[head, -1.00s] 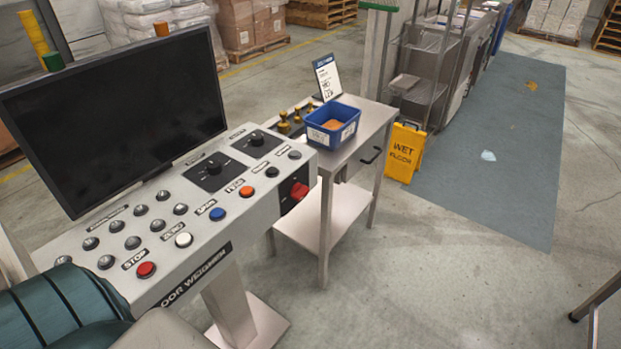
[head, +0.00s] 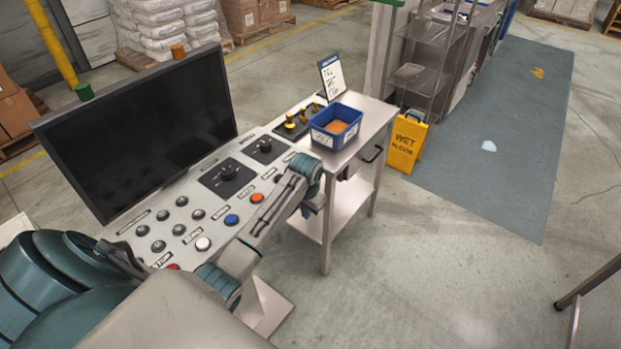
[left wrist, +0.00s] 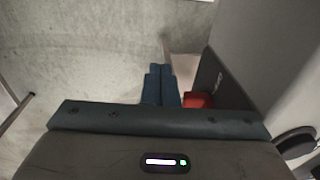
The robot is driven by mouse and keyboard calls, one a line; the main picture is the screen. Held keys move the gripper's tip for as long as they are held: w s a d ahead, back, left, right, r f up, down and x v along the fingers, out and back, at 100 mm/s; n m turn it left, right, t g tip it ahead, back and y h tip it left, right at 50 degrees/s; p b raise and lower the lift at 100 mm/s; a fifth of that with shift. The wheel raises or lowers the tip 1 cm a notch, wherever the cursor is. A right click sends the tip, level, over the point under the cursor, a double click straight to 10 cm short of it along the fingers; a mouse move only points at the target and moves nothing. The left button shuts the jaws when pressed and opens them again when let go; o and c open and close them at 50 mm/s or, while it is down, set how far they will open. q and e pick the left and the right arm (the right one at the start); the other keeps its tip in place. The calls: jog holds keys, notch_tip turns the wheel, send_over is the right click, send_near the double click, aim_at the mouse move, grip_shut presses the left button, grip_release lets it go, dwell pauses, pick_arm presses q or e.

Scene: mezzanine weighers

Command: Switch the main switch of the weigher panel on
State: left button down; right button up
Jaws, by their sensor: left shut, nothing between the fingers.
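The weigher panel (head: 215,205) is a light grey sloped console with buttons and two black rotary knobs, under a dark screen. Its red main switch (left wrist: 198,100) shows in the left wrist view, on a dark plate, just right of my fingers. In the head view my arm hides the switch, and its setting cannot be made out. My left gripper (head: 311,208) is at the panel's right end in the head view. Its blue fingers (left wrist: 161,84) are shut and empty, close beside the switch; contact cannot be told. My right gripper is not in view.
A steel side table (head: 356,152) stands beyond the panel's right end, with a blue bin (head: 336,127), a sign and brass weights on it. A yellow wet-floor sign (head: 405,142) stands behind it. Open floor lies to the right.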

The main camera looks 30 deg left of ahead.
pick_arm(q)
jog(key=w+a+r, duration=0.1)
jog(key=w+r, duration=0.2)
jog(key=r, duration=0.5)
jog(key=w+a+r+p, duration=0.1)
jog(key=w+r, duration=0.3)
jog(key=r, duration=0.4)
jog(key=shift+a+r+g+h, duration=0.3)
jog(key=shift+a+g, duration=0.1)
jog(key=shift+a, duration=0.2)
jog(key=shift+w+f, duration=0.15)
